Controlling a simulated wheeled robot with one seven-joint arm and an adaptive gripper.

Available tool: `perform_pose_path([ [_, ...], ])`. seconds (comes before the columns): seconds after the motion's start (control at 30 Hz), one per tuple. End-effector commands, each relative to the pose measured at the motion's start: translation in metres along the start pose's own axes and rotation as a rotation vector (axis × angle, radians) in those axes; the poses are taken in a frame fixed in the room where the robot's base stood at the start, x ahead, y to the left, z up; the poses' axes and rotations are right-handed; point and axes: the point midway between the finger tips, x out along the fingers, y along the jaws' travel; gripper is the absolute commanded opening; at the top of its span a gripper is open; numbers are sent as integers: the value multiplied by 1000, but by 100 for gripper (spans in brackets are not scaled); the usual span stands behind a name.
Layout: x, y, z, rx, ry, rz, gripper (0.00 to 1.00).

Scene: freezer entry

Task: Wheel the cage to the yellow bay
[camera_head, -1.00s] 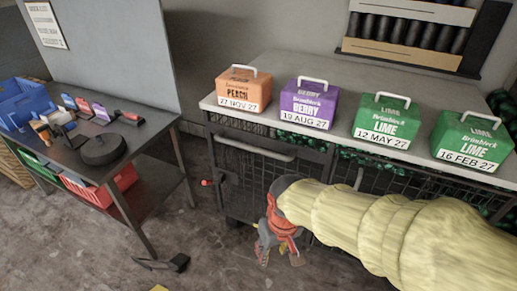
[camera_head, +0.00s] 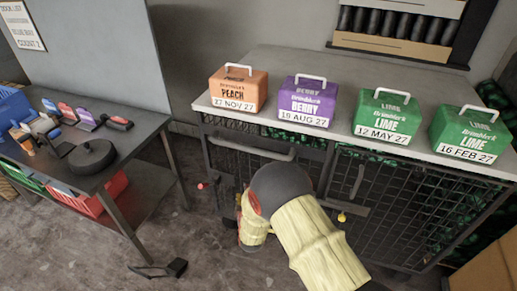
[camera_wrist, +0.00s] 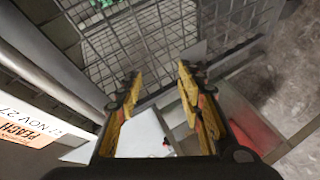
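The cage (camera_head: 385,195) is a dark wire-mesh trolley with a grey top and a horizontal handle bar (camera_head: 250,148) at its front left. Its mesh (camera_wrist: 150,40) fills the upper part of the wrist view. My gripper (camera_wrist: 160,72) is open, its yellow-padded fingers apart with nothing visible between them. In the head view my sleeved arm mostly hides the gripper, low in front of the cage's left part. I cannot tell whether it touches the cage. The yellow bay is not recognisable in these views.
Peach (camera_head: 238,90), berry (camera_head: 307,101) and two lime cartons (camera_head: 388,118) (camera_head: 470,135) stand on the cage top. A dark side table (camera_head: 130,152) stands at left. A black object (camera_head: 160,268) lies on the floor. A cardboard-coloured box (camera_head: 488,265) is at lower right.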

Motion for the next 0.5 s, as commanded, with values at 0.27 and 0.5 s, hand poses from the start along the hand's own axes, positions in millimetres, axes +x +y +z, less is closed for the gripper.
perform_pose_path([
  [0.27,-15,122,-30,-346,8,457,38],
  [0.5,-13,134,-34,-445,-13,499,38],
])
